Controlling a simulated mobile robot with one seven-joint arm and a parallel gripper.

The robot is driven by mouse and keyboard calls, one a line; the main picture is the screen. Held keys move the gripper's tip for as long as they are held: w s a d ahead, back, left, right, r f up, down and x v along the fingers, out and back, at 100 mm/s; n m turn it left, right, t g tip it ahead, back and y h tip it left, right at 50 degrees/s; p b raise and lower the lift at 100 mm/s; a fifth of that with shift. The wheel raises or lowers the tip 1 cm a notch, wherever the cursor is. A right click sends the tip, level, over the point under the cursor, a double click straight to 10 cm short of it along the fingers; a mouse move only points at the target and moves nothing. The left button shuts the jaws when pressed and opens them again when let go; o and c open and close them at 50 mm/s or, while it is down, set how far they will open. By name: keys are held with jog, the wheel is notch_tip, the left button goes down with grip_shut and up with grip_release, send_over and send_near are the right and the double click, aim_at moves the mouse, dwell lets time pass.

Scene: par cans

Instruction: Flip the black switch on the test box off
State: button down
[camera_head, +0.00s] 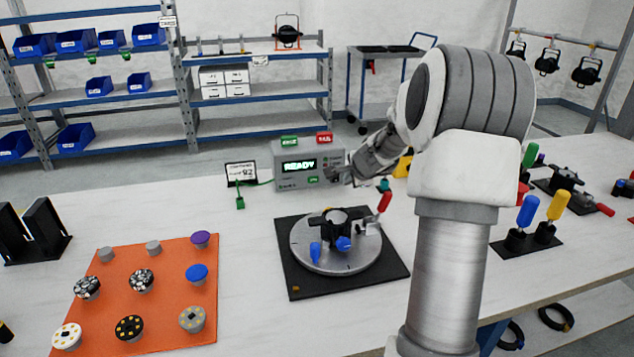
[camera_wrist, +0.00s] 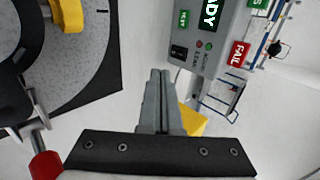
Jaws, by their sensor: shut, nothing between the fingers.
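The grey test box (camera_head: 281,180) stands at the back of the table, its lit display reading READY. In the wrist view, the test box (camera_wrist: 221,67) is at upper right. Its black switch (camera_wrist: 179,52) is at the lower left of the panel, beside a red and a green light. In the head view I cannot make out the switch. My gripper (camera_head: 331,174) is at the right end of the box front. In the wrist view my gripper (camera_wrist: 160,73) is shut and empty, its tips just below left of the switch; I cannot tell whether they touch the box.
A turntable fixture (camera_head: 309,258) with a red-handled clamp (camera_head: 384,201) sits on a black mat in front of the box. An orange mat (camera_head: 168,312) with several round parts lies at left. A small sign (camera_head: 240,172) stands left of the box. Yellow and blue handles stand at right.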

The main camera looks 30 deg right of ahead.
jog(key=shift+s, duration=0.1)
jog(key=shift+f, duration=0.1)
dwell(0.4)
jog(key=x, duration=1)
jog(key=shift+b, duration=0.3)
jog(key=w, duration=0.3)
jog(key=shift+d+f+p, duration=0.15)
jog(key=shift+d+p, duration=0.2)
jog(key=shift+p, duration=0.05)
jog(key=shift+w+d, duration=0.15)
jog(key=shift+w, duration=0.35)
jog(key=shift+f, duration=0.1)
jog(key=shift+w+f, duration=0.1)
jog(key=shift+w, duration=0.05)
